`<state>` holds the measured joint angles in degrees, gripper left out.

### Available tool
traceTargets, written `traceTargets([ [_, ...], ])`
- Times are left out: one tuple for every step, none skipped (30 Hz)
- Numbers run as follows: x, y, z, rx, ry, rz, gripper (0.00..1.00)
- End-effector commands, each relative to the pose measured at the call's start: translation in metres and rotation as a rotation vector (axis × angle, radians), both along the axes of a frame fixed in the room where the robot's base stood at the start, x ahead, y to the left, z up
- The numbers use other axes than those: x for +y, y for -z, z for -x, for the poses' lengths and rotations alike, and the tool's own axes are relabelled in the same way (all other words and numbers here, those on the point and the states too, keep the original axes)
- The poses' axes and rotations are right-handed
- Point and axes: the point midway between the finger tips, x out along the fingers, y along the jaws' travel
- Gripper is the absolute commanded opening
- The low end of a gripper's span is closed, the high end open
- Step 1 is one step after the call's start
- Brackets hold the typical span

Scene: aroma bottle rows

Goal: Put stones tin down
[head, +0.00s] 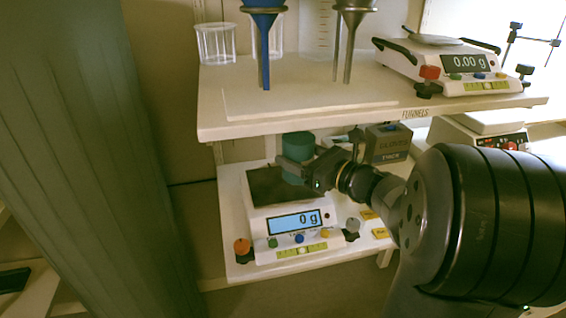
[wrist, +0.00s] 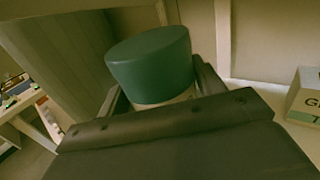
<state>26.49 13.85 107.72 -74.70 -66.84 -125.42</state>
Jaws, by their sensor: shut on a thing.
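The tin (head: 297,146) is a teal-green cylinder; in the wrist view (wrist: 150,62) its green top and a pale lower part show. I cannot read a label on it. My gripper (head: 298,168) is shut on the tin, with a finger on each side of it in the wrist view (wrist: 160,88). The tin is upright over the dark pan of a white scale (head: 290,222) on the lower shelf. The scale reads 0 g.
The upper shelf (head: 300,85) overhangs the tin closely and holds funnels (head: 264,45), clear beakers (head: 215,43) and another scale (head: 450,65). A dark grey box (head: 388,145) stands right of my gripper on the lower shelf. A dark grey panel (head: 85,150) stands at the left.

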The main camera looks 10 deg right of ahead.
Motion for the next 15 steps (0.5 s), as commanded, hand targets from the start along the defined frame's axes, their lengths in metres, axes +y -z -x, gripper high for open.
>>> traceTargets([
  [0.007,0.0,-0.008,-0.003,-0.004,-0.001,0.18],
  [0.009,-0.001,-0.012,-0.004,-0.005,0.0,0.18],
  [0.012,-0.001,-0.016,-0.004,-0.004,0.0,0.18],
  [0.014,-0.001,-0.018,-0.003,-0.002,-0.001,0.18],
  [0.016,-0.001,-0.021,-0.004,-0.002,-0.002,0.18],
  [0.017,-0.001,-0.023,-0.004,-0.002,-0.001,0.18],
  [0.018,-0.002,-0.025,-0.004,-0.001,-0.001,0.18],
  [0.018,-0.002,-0.026,-0.004,-0.001,0.0,0.18],
  [0.019,-0.001,-0.027,-0.004,0.0,0.0,0.18],
  [0.02,-0.001,-0.028,-0.004,0.0,0.0,0.18],
  [0.021,-0.001,-0.03,-0.004,-0.001,0.0,0.18],
  [0.024,-0.001,-0.032,-0.004,-0.002,0.0,0.18],
  [0.026,-0.001,-0.035,-0.004,-0.003,-0.001,0.18],
  [0.028,-0.001,-0.038,-0.004,-0.003,-0.002,0.18],
  [0.027,0.008,-0.037,-0.001,0.0,-0.002,0.18],
])
